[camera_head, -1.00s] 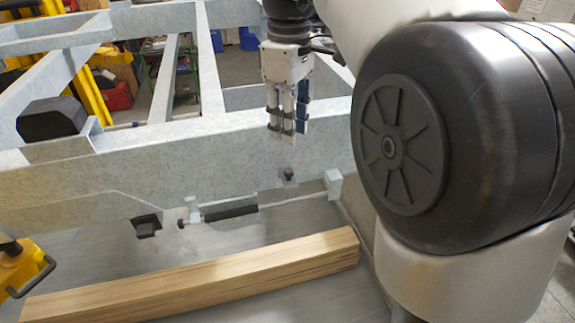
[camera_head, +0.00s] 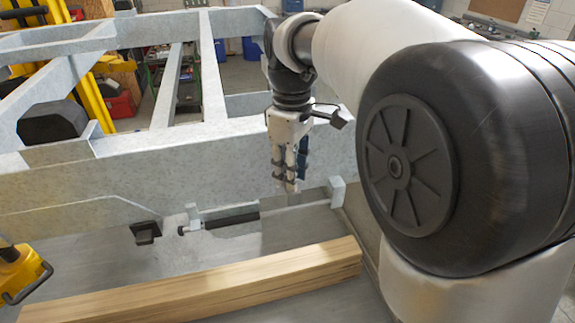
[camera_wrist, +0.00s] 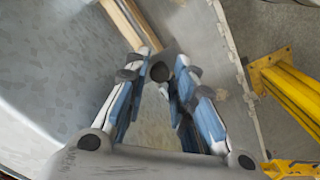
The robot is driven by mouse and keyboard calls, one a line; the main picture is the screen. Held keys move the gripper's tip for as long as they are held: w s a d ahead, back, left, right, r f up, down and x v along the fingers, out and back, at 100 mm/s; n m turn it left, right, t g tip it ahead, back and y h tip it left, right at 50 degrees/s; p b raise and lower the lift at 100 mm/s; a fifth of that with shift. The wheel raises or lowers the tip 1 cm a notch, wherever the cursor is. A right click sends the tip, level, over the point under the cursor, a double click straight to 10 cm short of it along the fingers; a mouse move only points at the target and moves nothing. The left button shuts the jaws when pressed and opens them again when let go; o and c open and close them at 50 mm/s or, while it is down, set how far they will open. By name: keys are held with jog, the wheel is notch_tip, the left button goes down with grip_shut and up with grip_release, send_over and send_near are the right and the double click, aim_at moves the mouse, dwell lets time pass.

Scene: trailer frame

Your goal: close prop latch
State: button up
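The prop latch shows in the head view as a metal bar with a black sleeve (camera_head: 231,218) along the lower side of the grey frame rail. Its dark round knob (camera_wrist: 159,72) shows between my fingertips in the wrist view; in the head view my fingers hide it. My gripper (camera_head: 290,186) points down just over the right part of the latch. In the wrist view my gripper (camera_wrist: 161,62) has its fingertips a little apart, one on each side of the knob. I cannot tell whether they touch it.
A wooden beam (camera_head: 200,287) lies in front of the latch on the grey surface. A black block (camera_head: 146,232) sits left of the latch, and a yellow object (camera_head: 18,272) with a handle is at far left. Yellow bars (camera_wrist: 290,90) show at right in the wrist view.

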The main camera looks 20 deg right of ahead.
grip_shut()
